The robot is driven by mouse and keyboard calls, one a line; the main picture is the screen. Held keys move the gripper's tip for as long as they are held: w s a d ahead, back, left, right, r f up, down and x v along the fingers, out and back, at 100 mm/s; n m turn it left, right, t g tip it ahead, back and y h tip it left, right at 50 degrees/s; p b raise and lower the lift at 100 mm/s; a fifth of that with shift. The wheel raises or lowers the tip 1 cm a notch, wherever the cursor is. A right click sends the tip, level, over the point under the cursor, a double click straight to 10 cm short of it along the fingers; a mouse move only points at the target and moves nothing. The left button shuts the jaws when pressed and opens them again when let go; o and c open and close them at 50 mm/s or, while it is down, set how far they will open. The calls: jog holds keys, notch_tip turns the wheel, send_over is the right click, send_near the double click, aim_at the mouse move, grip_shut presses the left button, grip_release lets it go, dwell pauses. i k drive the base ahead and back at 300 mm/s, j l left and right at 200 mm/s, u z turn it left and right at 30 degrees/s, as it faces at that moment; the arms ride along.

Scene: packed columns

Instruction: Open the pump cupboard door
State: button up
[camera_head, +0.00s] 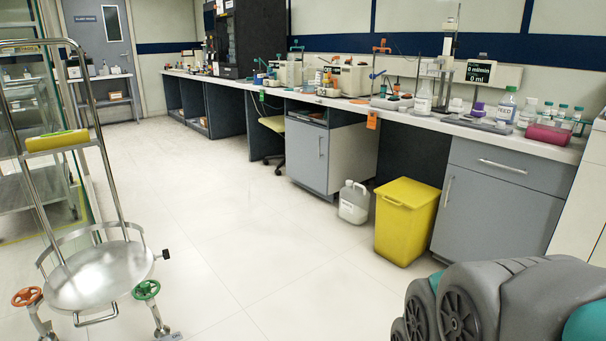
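Two grey cupboards stand under the long bench on the right, and no label shows which one is the pump cupboard. The nearer cupboard door (490,222) is flat grey and looks shut. It has a vertical bar handle (448,191) near its left edge, under a drawer (515,172) with a horizontal bar handle. The farther cupboard door (307,157) is also grey and looks shut, with a small vertical handle (320,147) near its right edge. My gripper is not in view; grey parts of my own body fill the bottom right corner.
A yellow bin (405,225) stands against the left side of the nearer cupboard. A white jerrycan (353,203) stands on the floor beside it. A metal trolley (100,275) with a round plate stands at left. The pale floor (230,220) between is clear.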

aim_at(308, 146)
jog(key=i, duration=0.7)
jog(key=i+l+u, duration=0.1)
jog(key=i, duration=0.55)
jog(key=i+l, duration=0.15)
jog(key=i, duration=0.55)
jog(key=i+l+u, duration=0.1)
jog(key=i, duration=0.55)
jog(key=i+l+u, duration=0.45)
jog(key=i, duration=0.25)
jog(key=i+l+u, duration=0.45)
jog(key=i, duration=0.2)
